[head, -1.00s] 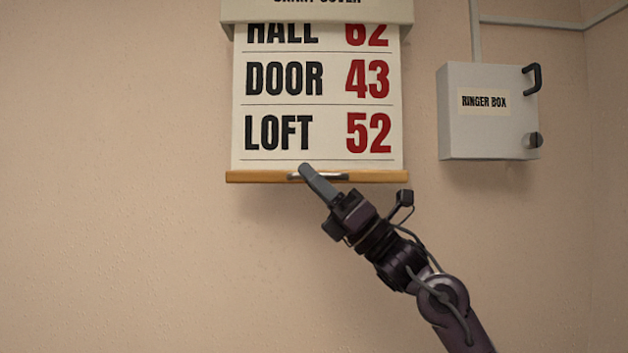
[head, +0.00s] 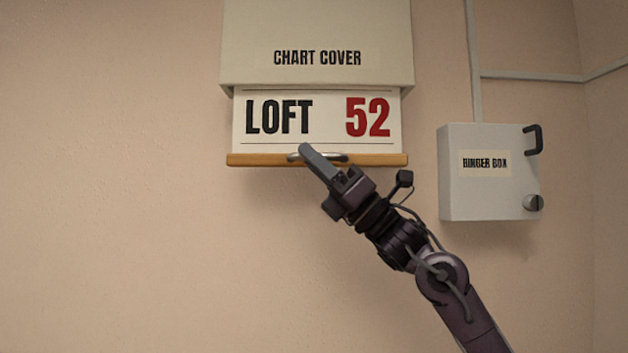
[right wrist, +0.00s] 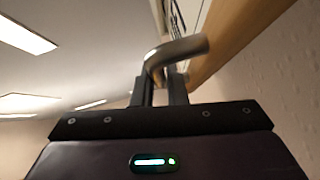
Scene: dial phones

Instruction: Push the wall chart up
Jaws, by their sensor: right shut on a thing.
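The wall chart (head: 328,120) hangs below the chart cover (head: 316,45), a pale box on the wall. Only the row "LOFT 52" shows; the rest of the chart is hidden in the cover. A wooden bar (head: 245,160) runs along the chart's bottom edge and carries a metal handle (head: 335,157). My right gripper (head: 305,150) is shut on this handle. In the right wrist view, the bent handle (right wrist: 178,50) sits between the two fingers (right wrist: 160,88), with the wooden bar (right wrist: 235,35) beside it. My left gripper is not in view.
A grey ringer box (head: 487,190) with a hook and a round knob hangs on the wall to the right. A conduit (head: 476,80) runs down to it. The wall left of the chart and below it is bare.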

